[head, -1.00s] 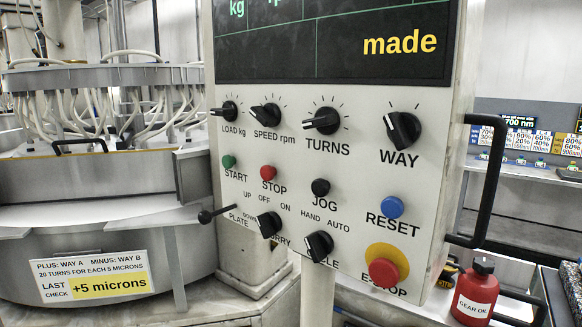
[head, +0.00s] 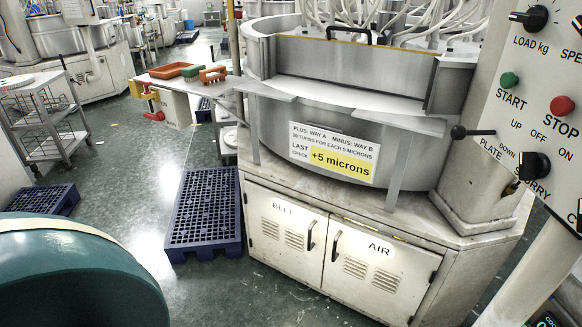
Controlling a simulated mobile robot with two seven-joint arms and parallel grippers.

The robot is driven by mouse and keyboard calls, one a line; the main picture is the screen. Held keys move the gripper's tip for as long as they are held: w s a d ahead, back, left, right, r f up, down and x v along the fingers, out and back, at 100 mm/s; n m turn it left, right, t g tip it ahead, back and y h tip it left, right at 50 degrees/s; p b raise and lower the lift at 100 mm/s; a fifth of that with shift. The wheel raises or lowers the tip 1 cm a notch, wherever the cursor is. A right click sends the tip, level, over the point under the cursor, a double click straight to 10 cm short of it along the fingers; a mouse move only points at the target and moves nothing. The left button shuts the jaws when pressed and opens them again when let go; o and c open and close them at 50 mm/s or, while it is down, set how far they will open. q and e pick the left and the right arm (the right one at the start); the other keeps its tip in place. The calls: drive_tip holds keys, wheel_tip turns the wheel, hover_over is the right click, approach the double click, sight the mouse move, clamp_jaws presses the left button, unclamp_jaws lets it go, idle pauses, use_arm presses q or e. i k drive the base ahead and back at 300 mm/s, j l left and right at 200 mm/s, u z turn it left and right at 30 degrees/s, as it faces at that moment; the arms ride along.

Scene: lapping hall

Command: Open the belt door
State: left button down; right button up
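The belt door (head: 285,225) is the left of two pale doors on the cabinet under the round lapping machine. It has the word BELT at its top, louvre slots and a dark upright handle (head: 311,235) near its right edge. It looks shut. The air door (head: 366,270) beside it on the right also looks shut, with its handle (head: 336,245) at its left edge. Neither of my grippers is in the head view.
A blue pallet (head: 207,208) lies on the floor left of the cabinet. A second blue pallet (head: 42,199) and a wire-shelf trolley (head: 45,120) stand farther left. The control panel (head: 545,70) hangs at the right. Green floor between the pallets is clear.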

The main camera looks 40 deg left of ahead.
sight(290, 235)
drive_tip(key=u, duration=1.25)
